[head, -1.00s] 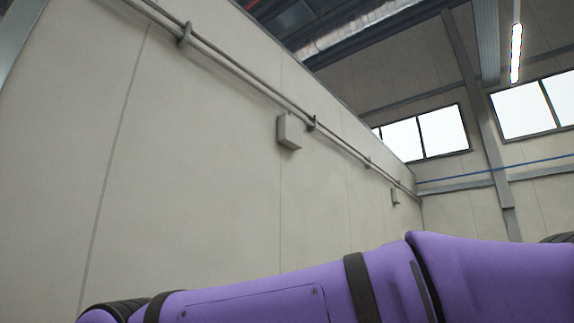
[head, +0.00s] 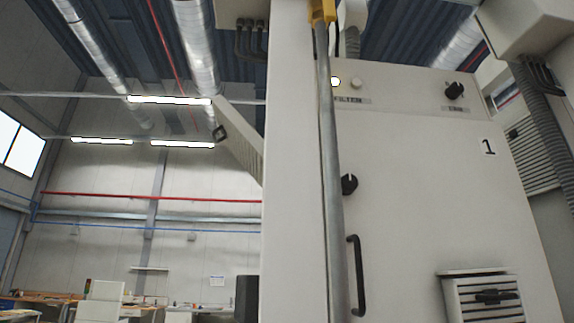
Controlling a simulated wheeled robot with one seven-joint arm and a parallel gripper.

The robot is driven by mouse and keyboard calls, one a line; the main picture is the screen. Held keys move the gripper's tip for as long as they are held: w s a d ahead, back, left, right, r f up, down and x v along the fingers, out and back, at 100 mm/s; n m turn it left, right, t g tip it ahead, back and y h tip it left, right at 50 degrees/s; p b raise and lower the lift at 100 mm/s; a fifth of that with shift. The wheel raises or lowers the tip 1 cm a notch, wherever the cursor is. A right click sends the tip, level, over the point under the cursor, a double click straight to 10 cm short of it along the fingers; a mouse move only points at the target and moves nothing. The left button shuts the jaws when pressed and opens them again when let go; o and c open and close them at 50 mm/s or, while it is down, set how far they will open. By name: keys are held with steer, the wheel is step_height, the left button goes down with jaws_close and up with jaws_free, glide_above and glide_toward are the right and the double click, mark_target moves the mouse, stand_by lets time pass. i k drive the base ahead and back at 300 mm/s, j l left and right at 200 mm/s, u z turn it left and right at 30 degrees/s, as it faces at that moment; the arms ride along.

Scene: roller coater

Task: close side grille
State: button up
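A pale slatted panel (head: 240,140), which looks like the side grille, sticks out at a slant from the left side of the white machine (head: 292,200) in the head view. It has a dark square handle or latch at its outer upper end. Its lower end is hidden behind the machine's front post, so its hinge cannot be seen. It stands away from the machine, tilted open. My gripper is not in view.
The white cabinet door marked 1 (head: 430,180) has a black handle (head: 357,275), knobs and a small louvred vent (head: 485,300). A grey vertical pipe (head: 330,170) runs in front. Desks (head: 100,305) stand far off at lower left.

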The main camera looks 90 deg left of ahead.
mark_target(243, 142)
steer(key=j+u, duration=0.1)
steer(key=u, duration=0.35)
steer(key=k+j+u, duration=0.1)
steer(key=u, duration=0.35)
steer(key=j+u, duration=0.2)
steer(key=u, duration=0.3)
steer(key=j+u, duration=0.15)
steer(key=u, duration=0.3)
steer(key=j+u, duration=0.15)
steer(key=u, duration=0.3)
steer(key=j+u, duration=0.1)
steer(key=u, duration=0.35)
steer(key=i+j+u, duration=0.15)
steer(key=i+j, duration=0.1)
steer(key=j, duration=0.05)
